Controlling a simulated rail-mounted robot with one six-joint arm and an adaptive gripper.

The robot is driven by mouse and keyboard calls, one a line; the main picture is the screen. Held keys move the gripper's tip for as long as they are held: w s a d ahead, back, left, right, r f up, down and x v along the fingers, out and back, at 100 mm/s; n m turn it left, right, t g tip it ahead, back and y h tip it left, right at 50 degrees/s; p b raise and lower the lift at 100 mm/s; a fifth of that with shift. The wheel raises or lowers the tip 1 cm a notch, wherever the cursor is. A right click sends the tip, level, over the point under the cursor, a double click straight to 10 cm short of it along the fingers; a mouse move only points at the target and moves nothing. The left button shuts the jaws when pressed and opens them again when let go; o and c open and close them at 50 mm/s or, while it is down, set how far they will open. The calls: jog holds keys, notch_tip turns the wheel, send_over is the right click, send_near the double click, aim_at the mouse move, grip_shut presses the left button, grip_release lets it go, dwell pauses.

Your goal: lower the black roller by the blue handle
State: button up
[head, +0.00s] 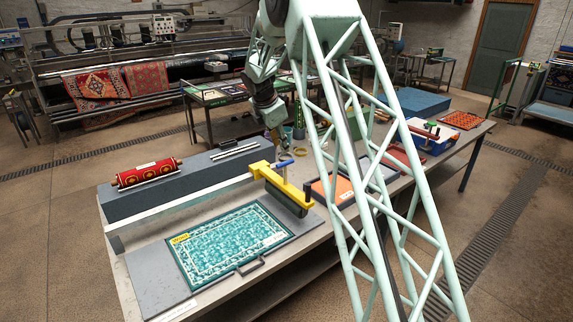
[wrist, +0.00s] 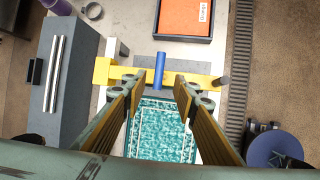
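The blue handle (head: 284,163) sits on top of a yellow bracket (head: 280,184) that spans one side of the work board. The black roller (head: 287,198) hangs under this bracket, near the far right end of the teal rug (head: 232,240). In the wrist view the blue handle (wrist: 159,70) stands out across the yellow bar (wrist: 203,80), between and beyond my fingertips. My gripper (wrist: 158,82) is open with nothing between its fingers. In the head view it (head: 276,140) points down above the handle, apart from it. The roller is mostly hidden in the wrist view.
A long grey block (head: 150,199) with a red rolled rug (head: 147,173) lies along the table's left side. An orange tray (head: 343,189) lies right of the bracket. A blue-and-white bin (head: 432,136) stands farther back.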

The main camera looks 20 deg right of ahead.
aim_at(286, 162)
jog(key=shift+p+x, duration=0.65)
jog(key=shift+x, duration=5.85)
grip_shut()
